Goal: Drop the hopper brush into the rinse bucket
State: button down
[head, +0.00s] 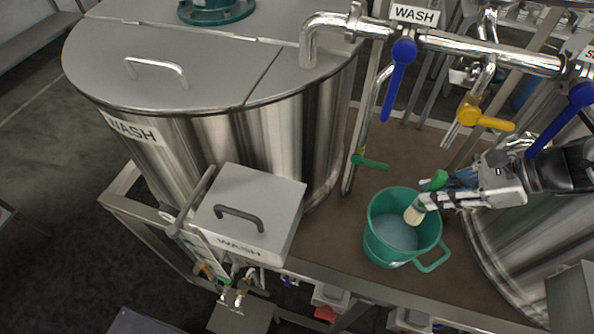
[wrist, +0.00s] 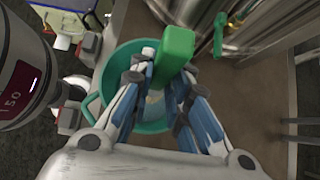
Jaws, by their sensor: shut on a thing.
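The hopper brush has a green handle (wrist: 174,57) and pale bristles (head: 414,215). My gripper (head: 432,193) is shut on the brush, and in the wrist view its fingers (wrist: 165,85) close on either side of the green handle. The rinse bucket (head: 383,245) is green with a side handle and stands upright on the brown deck, with greyish liquid inside. The brush hangs bristles down at the bucket's upper right, over the opening. I cannot tell whether the bristles touch the liquid. The bucket also shows below the gripper in the wrist view (wrist: 110,75).
A large steel tank (head: 190,130) labelled WASH stands left, with a WASH hopper box (head: 255,200) in front. Above runs a steel pipe (head: 490,52) with a blue valve lever (head: 400,75) and a yellow lever (head: 485,119). Another steel tank (head: 505,245) stands right of the bucket.

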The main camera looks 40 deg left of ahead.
aim_at(424, 209)
jog(key=shift+s+f+b, duration=0.1)
jog(key=shift+f+b, duration=2.9)
jog(key=c, duration=1.4)
grip_release()
jog(key=shift+c, duration=0.2)
